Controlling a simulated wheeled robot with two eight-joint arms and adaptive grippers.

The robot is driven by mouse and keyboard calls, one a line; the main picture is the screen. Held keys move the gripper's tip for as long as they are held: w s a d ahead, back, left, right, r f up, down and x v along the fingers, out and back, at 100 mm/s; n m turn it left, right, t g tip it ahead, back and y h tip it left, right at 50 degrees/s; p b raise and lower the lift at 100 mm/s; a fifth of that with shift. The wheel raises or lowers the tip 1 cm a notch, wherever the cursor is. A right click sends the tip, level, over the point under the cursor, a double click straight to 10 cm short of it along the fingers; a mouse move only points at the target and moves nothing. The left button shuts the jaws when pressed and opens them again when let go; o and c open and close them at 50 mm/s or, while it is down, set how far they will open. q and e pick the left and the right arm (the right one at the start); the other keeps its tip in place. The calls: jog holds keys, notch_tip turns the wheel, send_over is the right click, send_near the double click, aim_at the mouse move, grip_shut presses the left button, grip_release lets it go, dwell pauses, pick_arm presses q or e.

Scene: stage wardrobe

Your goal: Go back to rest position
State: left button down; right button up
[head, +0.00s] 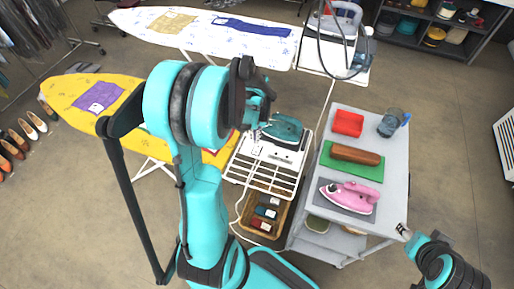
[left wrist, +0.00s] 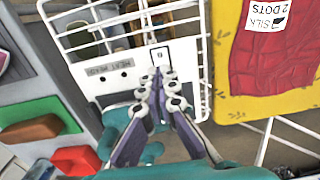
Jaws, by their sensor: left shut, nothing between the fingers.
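My left arm reaches up through the middle of the head view. Its gripper (head: 256,134) is partly hidden by my own wrist, beside a teal iron (head: 285,128) on the white wire rack (head: 262,178). In the left wrist view the fingers of my left gripper (left wrist: 160,76) are together and empty, in front of the white plate (left wrist: 112,73) of the rack. Teal parts behind the fingers look like the iron, mostly hidden. My right gripper (head: 404,232) shows only in part at the lower right of the head view, near the grey cart's corner; its fingers are unclear.
The grey cart (head: 396,190) holds a pink iron (head: 348,197), a brown block (head: 355,155) on a green mat, a red box (head: 348,123) and a blue-grey cup (head: 391,123). Yellow (head: 62,95) and white (head: 150,20) ironing boards stand left and behind. Floor right of the cart is clear.

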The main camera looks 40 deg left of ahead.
dwell(0.3)
pick_arm(q)
jog(key=s+d+r+m+t, duration=0.1)
jog(key=s+d+r+t, duration=0.2)
jog(key=d+r, duration=0.3)
jog(key=s+d+r+m+t, duration=0.2)
jog(key=s+d+r+t, duration=0.2)
jog(key=d+r, duration=0.3)
jog(key=d, duration=0.5)
jog(key=shift+s+d+m+b, duration=0.15)
jog(key=shift+s+m+b, duration=0.1)
jog(key=shift+m+b, duration=0.1)
